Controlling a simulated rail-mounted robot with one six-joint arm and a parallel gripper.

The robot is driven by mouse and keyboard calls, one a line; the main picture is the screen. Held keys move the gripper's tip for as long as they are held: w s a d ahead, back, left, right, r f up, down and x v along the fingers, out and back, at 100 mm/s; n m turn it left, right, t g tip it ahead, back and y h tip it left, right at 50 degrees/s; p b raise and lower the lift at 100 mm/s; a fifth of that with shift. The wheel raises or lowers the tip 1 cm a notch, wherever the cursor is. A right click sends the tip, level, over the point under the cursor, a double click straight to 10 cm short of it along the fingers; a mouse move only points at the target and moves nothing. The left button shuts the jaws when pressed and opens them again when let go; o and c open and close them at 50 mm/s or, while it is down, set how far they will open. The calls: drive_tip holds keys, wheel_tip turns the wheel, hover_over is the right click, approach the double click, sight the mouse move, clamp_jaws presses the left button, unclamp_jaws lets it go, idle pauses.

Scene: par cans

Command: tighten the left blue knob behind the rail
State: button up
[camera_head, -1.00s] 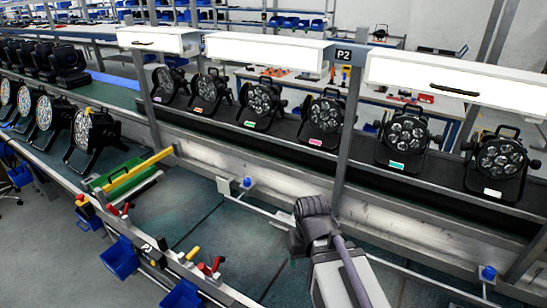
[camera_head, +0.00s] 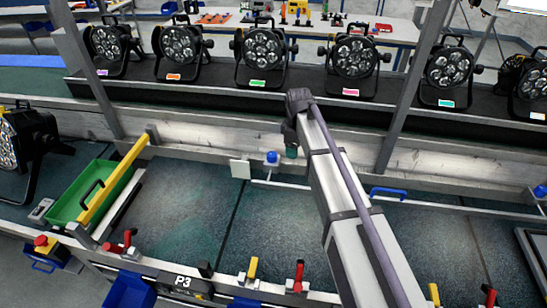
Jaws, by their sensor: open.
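The left blue knob (camera_head: 271,157) stands on a thin pale rod behind the work surface, just right of a small white plate. A second blue knob (camera_head: 541,191) shows at the far right edge. My arm reaches in from the lower right, with its dark wrist above and right of the left knob. My gripper (camera_head: 291,153) hangs small and dark below the wrist, right of the left knob and apart from it in the picture. It is open and empty. Its fingers are too small to make out clearly.
Several par cans (camera_head: 263,55) line the dark shelf behind. Metal posts (camera_head: 410,85) rise at left and right. A yellow bar (camera_head: 113,180) and a green tray (camera_head: 92,190) are at left. Red clamps (camera_head: 298,277) line the front edge. The dark work surface (camera_head: 185,205) is clear.

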sight(272, 154)
drive_tip(key=w+a+f+n+b, duration=0.2)
drive_tip(key=w+a+f+n, duration=0.1)
drive_tip(key=w+a+n, duration=0.6)
drive_tip(key=shift+m, duration=0.6)
drive_tip(key=f+b, duration=1.1)
drive_tip(key=shift+w+d, duration=0.25)
drive_tip(key=shift+w, duration=0.15)
drive_tip(key=shift+r, duration=0.15)
drive_tip(key=c, duration=0.9)
drive_tip(key=shift+c, duration=0.2)
